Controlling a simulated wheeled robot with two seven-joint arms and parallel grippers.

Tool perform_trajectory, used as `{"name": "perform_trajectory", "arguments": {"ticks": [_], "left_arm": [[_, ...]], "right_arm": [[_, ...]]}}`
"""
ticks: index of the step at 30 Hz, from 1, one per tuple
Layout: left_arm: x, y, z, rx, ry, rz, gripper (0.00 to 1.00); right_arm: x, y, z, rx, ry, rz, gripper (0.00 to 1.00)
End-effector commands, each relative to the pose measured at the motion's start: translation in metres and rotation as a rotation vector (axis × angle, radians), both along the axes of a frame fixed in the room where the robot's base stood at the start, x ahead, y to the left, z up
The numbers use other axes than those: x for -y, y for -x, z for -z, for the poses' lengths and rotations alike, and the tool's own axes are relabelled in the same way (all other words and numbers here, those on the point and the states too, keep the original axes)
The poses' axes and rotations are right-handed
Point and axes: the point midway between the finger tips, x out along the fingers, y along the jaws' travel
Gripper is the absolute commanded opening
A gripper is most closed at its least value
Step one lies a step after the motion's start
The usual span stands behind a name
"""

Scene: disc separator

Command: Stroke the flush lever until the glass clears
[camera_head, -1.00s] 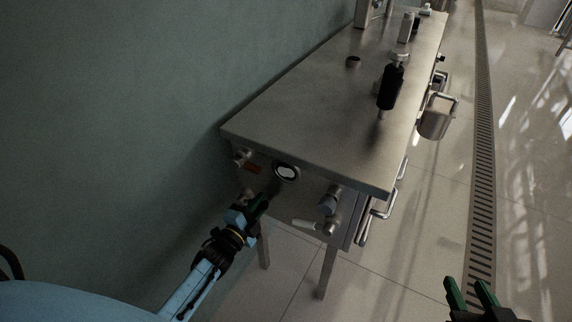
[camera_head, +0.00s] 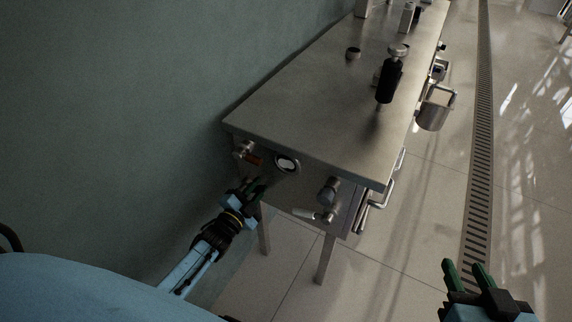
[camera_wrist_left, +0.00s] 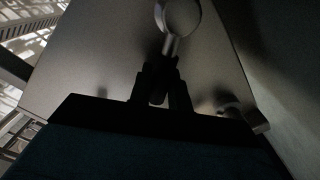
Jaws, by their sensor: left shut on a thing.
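The flush lever shows in the left wrist view as a metal stem with a rounded silver end (camera_wrist_left: 180,18). My left gripper (camera_head: 260,185) is shut on its stem, and its dark fingers also show in the left wrist view (camera_wrist_left: 160,85). My right gripper (camera_head: 466,268) is open and empty over the floor.
A red-handled valve (camera_head: 244,150) is on the panel's left, near the wall. Another valve (camera_head: 326,192) with a pale lever (camera_head: 304,213) is on its right. The steel bench (camera_head: 310,110) carries a black-bodied item (camera_head: 388,82). A metal bucket (camera_head: 434,112) hangs at its side.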

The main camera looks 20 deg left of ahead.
Motion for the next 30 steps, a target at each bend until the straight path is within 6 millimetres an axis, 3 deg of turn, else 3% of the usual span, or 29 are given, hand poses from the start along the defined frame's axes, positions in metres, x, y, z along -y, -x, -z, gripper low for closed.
{"name": "perform_trajectory", "arguments": {"ticks": [21,30], "left_arm": [[0.014,0.001,0.044,0.048,-0.646,-0.002,0.0],[0.015,0.002,0.045,0.048,-0.697,0.002,0.0]], "right_arm": [[0.0,0.0,0.058,0.0,0.0,0.0,0.36],[0.0,0.0,0.057,0.0,0.0,0.0,0.36]]}}
